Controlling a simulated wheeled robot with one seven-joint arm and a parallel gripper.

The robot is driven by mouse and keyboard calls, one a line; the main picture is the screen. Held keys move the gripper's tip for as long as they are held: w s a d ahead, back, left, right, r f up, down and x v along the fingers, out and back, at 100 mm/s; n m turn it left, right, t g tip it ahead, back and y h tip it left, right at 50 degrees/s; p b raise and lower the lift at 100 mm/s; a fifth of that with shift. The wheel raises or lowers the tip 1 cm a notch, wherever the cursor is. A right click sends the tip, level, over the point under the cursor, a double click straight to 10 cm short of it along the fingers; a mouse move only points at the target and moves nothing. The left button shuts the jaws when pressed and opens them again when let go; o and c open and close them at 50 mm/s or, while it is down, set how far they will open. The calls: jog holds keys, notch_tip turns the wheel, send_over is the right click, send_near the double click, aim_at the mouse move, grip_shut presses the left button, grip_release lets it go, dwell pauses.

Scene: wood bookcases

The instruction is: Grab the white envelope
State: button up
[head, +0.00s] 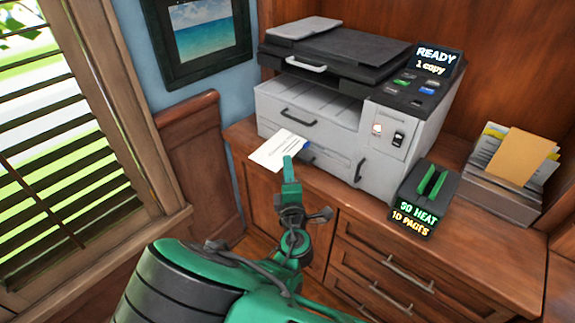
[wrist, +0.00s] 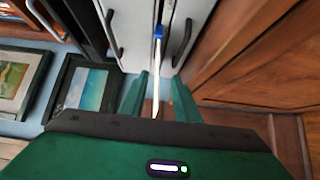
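The white envelope (head: 272,153) juts out to the left from the front of the printer, over the cabinet top's edge, with a small blue piece (head: 305,146) at its printer end. My gripper (head: 289,162) is at its near side, overlapping it in the head view. In the wrist view the envelope (wrist: 155,85) shows nearly edge-on as a thin white strip between my two green fingers (wrist: 160,80). The fingers are apart, with gaps visible on both sides of the strip. The blue piece (wrist: 158,31) is at its far end.
The grey printer (head: 310,118) stands on the wood cabinet (head: 462,235). A dark device with green bars (head: 425,190) is right of it, then a paper tray (head: 495,190) with a tan envelope (head: 520,155). A framed picture (head: 203,40) and window blinds (head: 70,150) are at left.

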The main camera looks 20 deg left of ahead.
jog(key=shift+w+a, duration=0.25)
jog(key=shift+w, duration=0.2)
grip_shut()
jog(key=shift+r, duration=1.3)
jog(key=shift+d, duration=0.1)
jog(key=s+d+r, duration=0.2)
jog(key=s, duration=0.4)
jog(key=s+d+r, duration=0.3)
jog(key=s, duration=0.4)
jog(key=shift+d, duration=0.15)
